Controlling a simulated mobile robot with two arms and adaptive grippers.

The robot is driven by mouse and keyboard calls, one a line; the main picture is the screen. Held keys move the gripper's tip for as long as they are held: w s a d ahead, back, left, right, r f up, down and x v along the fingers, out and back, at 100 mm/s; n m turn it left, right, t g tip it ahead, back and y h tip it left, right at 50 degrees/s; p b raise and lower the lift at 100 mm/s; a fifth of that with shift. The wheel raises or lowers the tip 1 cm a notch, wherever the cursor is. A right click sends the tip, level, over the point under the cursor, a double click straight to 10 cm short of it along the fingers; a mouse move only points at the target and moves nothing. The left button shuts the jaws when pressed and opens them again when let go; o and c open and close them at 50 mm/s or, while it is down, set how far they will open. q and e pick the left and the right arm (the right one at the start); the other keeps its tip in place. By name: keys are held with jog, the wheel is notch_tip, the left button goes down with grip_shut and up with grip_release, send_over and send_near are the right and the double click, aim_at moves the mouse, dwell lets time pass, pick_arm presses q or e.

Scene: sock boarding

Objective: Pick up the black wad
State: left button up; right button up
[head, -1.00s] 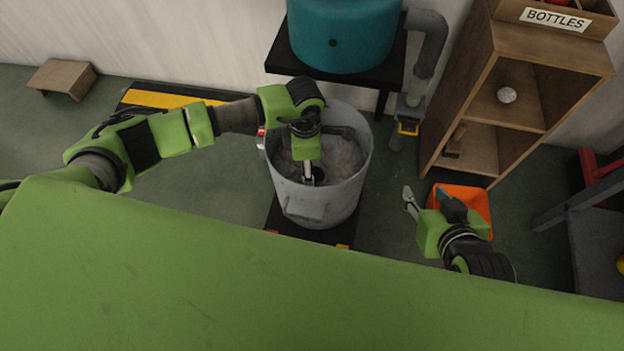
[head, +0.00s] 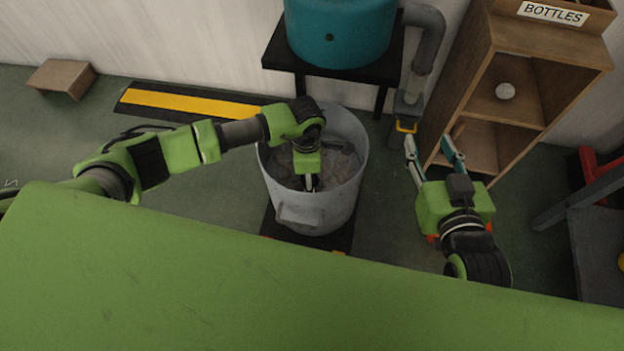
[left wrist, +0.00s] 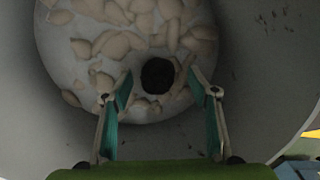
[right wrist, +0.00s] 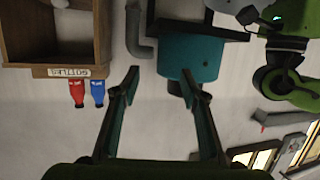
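The black wad (left wrist: 158,75) is a dark round lump in the left wrist view. It lies among pale scraps (left wrist: 115,45) at the bottom of the grey bin (head: 340,207). My left gripper (left wrist: 157,88) is inside the bin, open, with its two fingers spread either side of the wad in that view. I cannot tell whether they touch it. In the head view my left gripper (head: 310,184) points down into the bin and hides the wad. My right gripper (head: 433,142) is open and empty, right of the bin; its spread fingers also show in the right wrist view (right wrist: 164,80).
A teal tank (head: 340,30) stands on a black stand (head: 290,62) behind the bin. A grey pipe (head: 425,55) and a wooden shelf (head: 500,50) labelled BOTTLES stand at the right. An orange container (head: 432,239) is mostly hidden by my right gripper.

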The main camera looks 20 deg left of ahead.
pick_arm(q)
jog(key=shift+s, duration=0.1)
jog(key=c, duration=0.6)
jog(key=shift+c, duration=1.4)
jog(key=shift+s+d, duration=0.1)
pick_arm(e)
jog(key=shift+s+d+f, duration=0.15)
jog(key=shift+d, duration=0.75)
